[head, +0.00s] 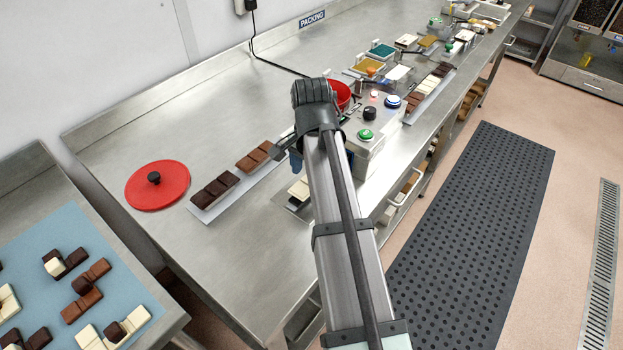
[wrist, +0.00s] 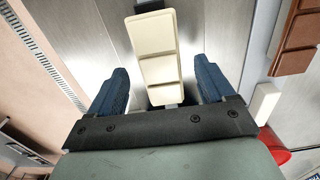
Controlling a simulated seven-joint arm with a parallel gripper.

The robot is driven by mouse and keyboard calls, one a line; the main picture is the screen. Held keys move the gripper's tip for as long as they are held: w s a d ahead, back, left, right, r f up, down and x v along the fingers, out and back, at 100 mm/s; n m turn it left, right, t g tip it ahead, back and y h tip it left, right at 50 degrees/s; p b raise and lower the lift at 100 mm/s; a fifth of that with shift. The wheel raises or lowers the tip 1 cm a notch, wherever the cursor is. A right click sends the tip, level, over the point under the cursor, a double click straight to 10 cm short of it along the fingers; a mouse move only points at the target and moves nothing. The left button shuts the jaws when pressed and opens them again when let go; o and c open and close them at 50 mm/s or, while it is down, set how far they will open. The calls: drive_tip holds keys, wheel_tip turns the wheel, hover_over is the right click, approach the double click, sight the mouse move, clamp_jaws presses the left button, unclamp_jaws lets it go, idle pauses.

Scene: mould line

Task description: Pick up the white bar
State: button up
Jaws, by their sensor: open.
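The white bar (wrist: 156,48) is cream-coloured, with raised segments, and lies lengthwise ahead of my gripper in the wrist view. In the head view the white bar (head: 299,189) shows only in part beside my arm, which hides the rest. My gripper (wrist: 158,72) is open, with one blue finger on each side of the bar's near part and a visible gap on both sides. I cannot tell how far above the bar the fingers are. In the head view my gripper (head: 290,150) is mostly hidden by its own wrist.
A pale tray (head: 226,204) with dark and milk brown bars lies left of the white bar. A red lid (head: 157,185) lies farther left. A control box (head: 366,150) with a green button and a red pot (head: 341,93) stand close to my arm. The front-left steel worktop is clear.

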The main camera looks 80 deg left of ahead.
drive_tip(key=shift+c, duration=0.5)
drive_tip(key=c, duration=1)
drive_tip(key=shift+c, duration=0.2)
drive_tip(key=shift+r, duration=0.1)
